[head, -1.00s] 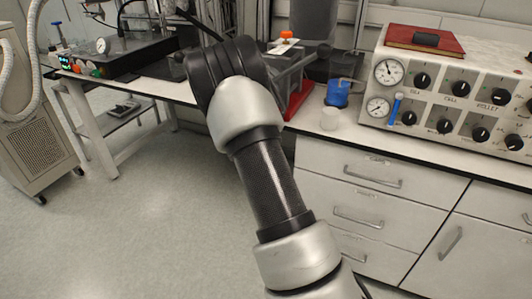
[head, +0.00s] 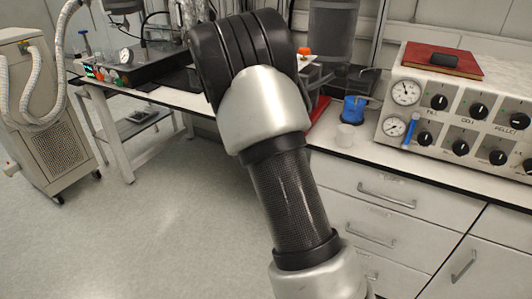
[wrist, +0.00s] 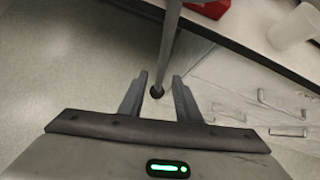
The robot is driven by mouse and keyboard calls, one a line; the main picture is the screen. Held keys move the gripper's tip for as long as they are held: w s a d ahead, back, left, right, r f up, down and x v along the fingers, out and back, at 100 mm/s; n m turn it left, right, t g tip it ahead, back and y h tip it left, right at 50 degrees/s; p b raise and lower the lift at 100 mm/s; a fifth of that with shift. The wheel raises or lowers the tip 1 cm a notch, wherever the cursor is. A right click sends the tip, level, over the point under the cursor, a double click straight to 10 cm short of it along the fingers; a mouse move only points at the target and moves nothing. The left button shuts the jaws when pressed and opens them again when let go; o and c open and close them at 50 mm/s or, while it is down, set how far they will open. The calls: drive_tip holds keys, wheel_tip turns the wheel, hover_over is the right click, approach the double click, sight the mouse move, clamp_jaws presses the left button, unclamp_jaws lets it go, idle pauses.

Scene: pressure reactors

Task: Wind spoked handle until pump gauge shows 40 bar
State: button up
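In the wrist view my gripper (wrist: 160,93) is open, its two dark fingers spread apart. A thin grey rod with a dark ball end (wrist: 157,91) comes down from the top and ends between the fingertips, with gaps visible on both sides. It looks like one spoke of the handle; the rest of the handle is out of view. In the head view my arm hides my gripper and the handle. A round gauge (head: 126,56) stands on a black unit at the left. I cannot tell whether it is the pump gauge, and its reading is too small to make out.
A control panel (head: 455,105) with dials and black knobs stands on the right bench. A white cabinet with hoses (head: 45,110) stands at left. The floor (head: 170,230) in between is clear.

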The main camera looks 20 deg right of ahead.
drive_tip(key=p+v, duration=0.1)
drive_tip(key=v, duration=0.6)
drive_tip(key=shift+a+r+p, duration=0.2)
drive_tip(key=shift+r+p, duration=0.05)
drive_tip(key=shift+p, duration=0.1)
drive_tip(key=shift+s, duration=0.15)
idle(3.5)
drive_tip(key=s+r+m+g+y, duration=0.1)
drive_tip(key=s+r+m+y, duration=0.1)
drive_tip(key=s+r+m, duration=1.3)
drive_tip(key=s+a+r+m+y, duration=0.3)
drive_tip(key=s+a+m+y, duration=0.1)
drive_tip(key=s+a+m, duration=0.9)
wheel_tip(320, 180, up, 19)
drive_tip(key=s+d+p, duration=0.1)
drive_tip(key=s+p, duration=0.1)
drive_tip(key=p, duration=1.8)
drive_tip(key=shift+d+r+m, duration=0.25)
drive_tip(key=shift+d+m, duration=0.05)
drive_tip(key=shift+m, duration=0.1)
